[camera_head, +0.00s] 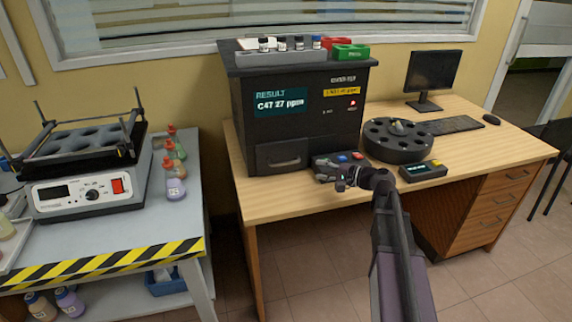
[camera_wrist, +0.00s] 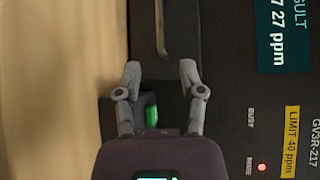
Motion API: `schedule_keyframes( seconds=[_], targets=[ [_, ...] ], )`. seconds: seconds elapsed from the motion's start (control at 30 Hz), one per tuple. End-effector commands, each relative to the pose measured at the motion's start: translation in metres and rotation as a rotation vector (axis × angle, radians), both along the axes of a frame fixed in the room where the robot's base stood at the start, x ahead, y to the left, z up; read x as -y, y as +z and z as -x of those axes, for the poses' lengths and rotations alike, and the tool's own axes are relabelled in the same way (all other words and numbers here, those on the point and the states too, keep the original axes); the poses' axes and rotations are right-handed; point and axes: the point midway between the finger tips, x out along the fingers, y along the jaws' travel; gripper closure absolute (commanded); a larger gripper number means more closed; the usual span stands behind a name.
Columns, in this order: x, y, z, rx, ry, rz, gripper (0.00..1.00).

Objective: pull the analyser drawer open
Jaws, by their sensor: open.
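The analyser (camera_head: 305,115) is a dark box on the wooden desk, with a screen reading "C47 27 ppm". Its drawer (camera_head: 282,153) is at the lower left of the front and looks shut, flush with the front. The drawer has a pale bar handle (camera_head: 284,162), which also shows at the top of the wrist view (camera_wrist: 161,32). My gripper (camera_head: 320,170) is in front of the analyser, to the right of the handle. In the wrist view my gripper (camera_wrist: 160,74) is open and empty, with the handle beyond its fingertips, lined up with the gap and not touching.
A dark round carousel (camera_head: 398,140) and a small device (camera_head: 422,171) are right of my gripper. Vials and red and green trays (camera_head: 349,51) stand on the analyser. A monitor (camera_head: 433,75) and keyboard (camera_head: 450,125) are farther right. A shaker bench (camera_head: 160,225) stands left.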

Motion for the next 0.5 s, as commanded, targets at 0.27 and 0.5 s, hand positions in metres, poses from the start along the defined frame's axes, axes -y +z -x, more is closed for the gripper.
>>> schedule_keyframes(
  seconds=[0.27, 0.5],
  targets=[
    [-0.026, -0.005, -0.016, -0.001, 0.002, 0.000, 0.49],
    [-0.055, -0.010, -0.034, 0.000, 0.002, 0.001, 0.49]
  ],
)
